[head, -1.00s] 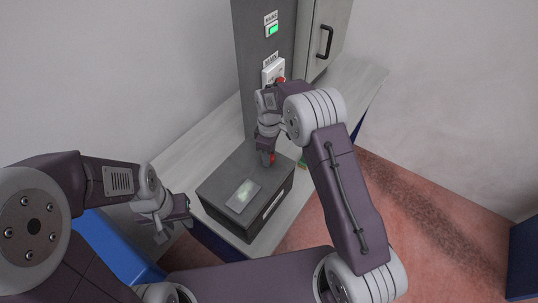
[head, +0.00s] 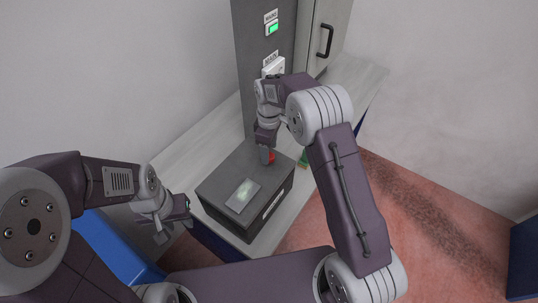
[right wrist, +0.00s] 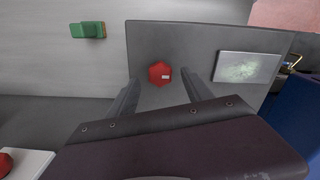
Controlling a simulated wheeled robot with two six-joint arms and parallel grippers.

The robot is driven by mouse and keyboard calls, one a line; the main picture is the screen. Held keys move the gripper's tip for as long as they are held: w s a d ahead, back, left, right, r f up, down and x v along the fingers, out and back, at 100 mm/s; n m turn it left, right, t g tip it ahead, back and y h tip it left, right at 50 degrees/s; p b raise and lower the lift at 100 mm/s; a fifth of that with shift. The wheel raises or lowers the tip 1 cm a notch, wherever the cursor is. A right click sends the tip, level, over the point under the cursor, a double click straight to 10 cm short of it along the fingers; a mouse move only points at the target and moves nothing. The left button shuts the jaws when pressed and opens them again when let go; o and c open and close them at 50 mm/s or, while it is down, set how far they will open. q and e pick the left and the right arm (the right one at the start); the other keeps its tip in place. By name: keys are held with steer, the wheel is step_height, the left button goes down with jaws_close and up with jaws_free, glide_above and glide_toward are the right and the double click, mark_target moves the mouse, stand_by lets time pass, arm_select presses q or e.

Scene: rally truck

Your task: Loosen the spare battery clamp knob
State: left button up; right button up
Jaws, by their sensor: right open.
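The spare battery is a dark grey box (head: 225,183) on the pale bench, with a small screen on top. Its red clamp knob (head: 271,157) shows partly beside my right gripper (head: 265,154). In the right wrist view the knob (right wrist: 160,74) is a red hexagon with a small white mark, lying between the spread fingers of the gripper (right wrist: 162,95). The fingers stand apart from it on both sides; their height over the box is hard to tell. My left gripper (head: 175,226) hangs left of the box, empty, its fingers apart.
A grey column with a green-lit switch (head: 272,29) and a white MAIN switch box (head: 273,67) rises behind the battery. A cabinet with a black handle (head: 325,42) is beside it. A green block (right wrist: 87,30) lies on the bench (head: 352,82) near the battery.

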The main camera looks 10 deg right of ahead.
step_height(320, 180, up, 6)
steer(key=shift+r, duration=0.15)
steer(key=shift+b, duration=0.3)
steer(key=s+d+f+m+b, duration=0.2)
steer(key=s+f+m+b, duration=0.1)
steer(key=s, duration=0.4)
steer(key=s+d+f+m+b, duration=0.3)
steer(key=s+f+m, duration=0.2)
steer(key=s, duration=0.3)
steer(key=s+d+f+m+t+b, duration=0.1)
steer(key=s+d+f+m+b, duration=0.1)
steer(key=s, duration=0.5)
step_height(320, 180, down, 3)
steer(key=shift+s+d+f+m+b, duration=0.2)
steer(key=shift+m+b, duration=0.25)
steer(key=shift+m, duration=0.75)
steer(key=shift+s, duration=0.1)
